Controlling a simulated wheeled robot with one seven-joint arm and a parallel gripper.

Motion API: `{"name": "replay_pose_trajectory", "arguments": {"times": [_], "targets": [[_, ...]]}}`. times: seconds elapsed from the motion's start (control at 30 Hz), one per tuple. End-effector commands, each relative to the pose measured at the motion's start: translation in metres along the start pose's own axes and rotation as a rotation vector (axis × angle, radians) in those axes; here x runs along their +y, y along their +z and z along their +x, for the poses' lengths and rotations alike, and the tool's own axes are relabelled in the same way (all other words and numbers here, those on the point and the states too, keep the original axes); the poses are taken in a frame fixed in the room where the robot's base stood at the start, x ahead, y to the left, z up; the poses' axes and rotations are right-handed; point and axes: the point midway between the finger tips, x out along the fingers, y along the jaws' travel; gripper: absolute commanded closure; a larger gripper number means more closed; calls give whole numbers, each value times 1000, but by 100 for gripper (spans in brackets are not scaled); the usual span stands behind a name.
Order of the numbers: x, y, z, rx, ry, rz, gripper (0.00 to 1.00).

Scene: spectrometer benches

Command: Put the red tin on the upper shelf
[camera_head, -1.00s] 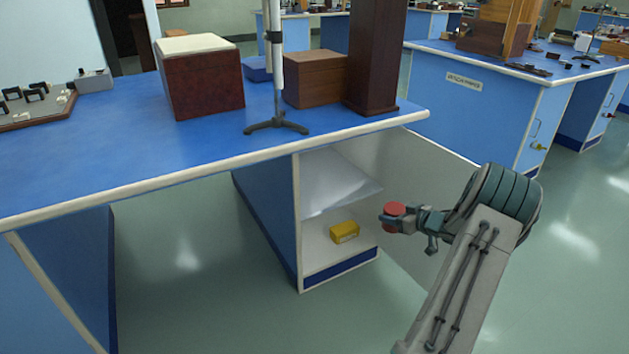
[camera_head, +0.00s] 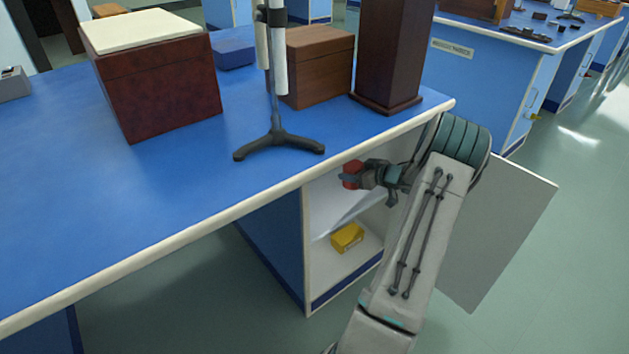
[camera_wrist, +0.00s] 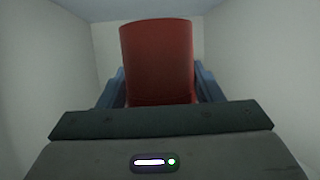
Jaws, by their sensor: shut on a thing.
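The red tin (camera_head: 351,174) is held by my gripper (camera_head: 357,173) at the mouth of the open cupboard under the blue bench, above the upper shelf (camera_head: 350,213). In the wrist view the red tin (camera_wrist: 158,62) stands between the two blue fingers (camera_wrist: 160,88), which are shut on its sides. Pale cupboard walls show on both sides of it. The upper shelf is a thin pale board, partly hidden by my arm. I cannot tell whether the tin touches the shelf.
A yellow box (camera_head: 347,238) lies on the cupboard floor below the shelf. The cupboard door (camera_head: 497,235) stands open to the right of my arm. The bench top edge (camera_head: 240,208) runs just above the opening. A stand (camera_head: 277,145) and wooden boxes are on the bench.

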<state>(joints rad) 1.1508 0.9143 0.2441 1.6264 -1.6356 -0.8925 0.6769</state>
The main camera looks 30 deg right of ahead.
Motion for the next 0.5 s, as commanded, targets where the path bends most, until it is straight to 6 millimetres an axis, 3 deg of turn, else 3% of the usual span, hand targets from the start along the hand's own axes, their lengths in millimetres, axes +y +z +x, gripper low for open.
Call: {"name": "replay_pose_trajectory", "arguments": {"times": [0.17,0.5], "targets": [[0,4,15,1,-2,-1,70],[6,20,99,2,3,1,70]]}}
